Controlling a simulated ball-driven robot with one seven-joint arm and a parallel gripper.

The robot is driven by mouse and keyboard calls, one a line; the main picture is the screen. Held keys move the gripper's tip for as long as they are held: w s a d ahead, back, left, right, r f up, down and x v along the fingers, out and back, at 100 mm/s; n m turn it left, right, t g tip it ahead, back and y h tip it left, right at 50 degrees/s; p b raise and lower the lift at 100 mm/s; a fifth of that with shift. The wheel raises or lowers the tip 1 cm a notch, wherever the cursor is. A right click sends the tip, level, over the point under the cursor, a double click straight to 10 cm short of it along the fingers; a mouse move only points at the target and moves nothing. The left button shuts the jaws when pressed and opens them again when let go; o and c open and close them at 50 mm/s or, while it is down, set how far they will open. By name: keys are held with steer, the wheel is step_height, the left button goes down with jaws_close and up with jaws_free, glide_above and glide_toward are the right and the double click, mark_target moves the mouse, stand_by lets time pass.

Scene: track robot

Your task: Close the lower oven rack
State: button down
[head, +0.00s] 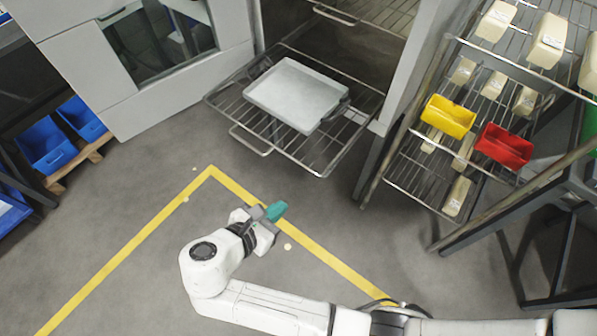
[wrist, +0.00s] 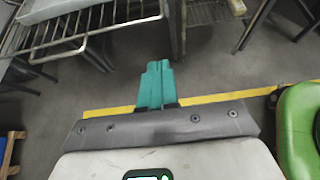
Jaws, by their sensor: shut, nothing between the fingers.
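The lower oven rack (head: 328,157) is a wire rack pulled out of the oven, with a wire handle (head: 250,140) at its front. A grey metal tray (head: 296,95) lies on it. My gripper (head: 276,211) has teal fingers and is shut and empty, in front of and below the rack in the head view, apart from it. In the wrist view the shut fingers (wrist: 155,82) point toward the floor near the oven, and the rack (wrist: 90,22) shows at the upper left with part of the tray.
The oven door (head: 165,50) stands open at the left. A wire shelf (head: 400,185) with yellow and red bins (head: 503,146) stands at the right. Blue bins (head: 45,146) sit at the far left. Floor with yellow lines (head: 150,227) is clear before the rack.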

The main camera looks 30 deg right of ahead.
mark_target(377, 103)
steer(key=d+r+x, duration=0.1)
steer(key=x, duration=1.2)
steer(key=shift+d+r, duration=0.15)
steer(key=shift+r, duration=0.15)
steer(key=shift+w, duration=0.1)
steer(key=shift+w+d+r, duration=0.1)
steer(key=shift+w+d, duration=0.1)
steer(key=shift+d, duration=0.45)
steer(key=w+d+b, duration=0.1)
steer(key=w+d, duration=0.2)
steer(key=d, duration=0.7)
steer(key=w+d+b, duration=0.1)
steer(key=w+d, duration=0.3)
steer(key=d, duration=0.7)
steer(key=w+d+b, duration=0.2)
steer(key=w+d, duration=0.1)
steer(key=d, duration=0.8)
steer(key=shift+w+d+f, duration=0.1)
steer(key=shift+w+f, duration=0.1)
steer(key=shift+w+d+r+b, duration=0.1)
steer(key=shift+w+d+b, duration=0.1)
steer(key=shift+d, duration=0.25)
steer(key=shift+w+d+b, duration=0.1)
steer(key=shift+d+b, duration=0.05)
steer(key=shift+d, duration=0.25)
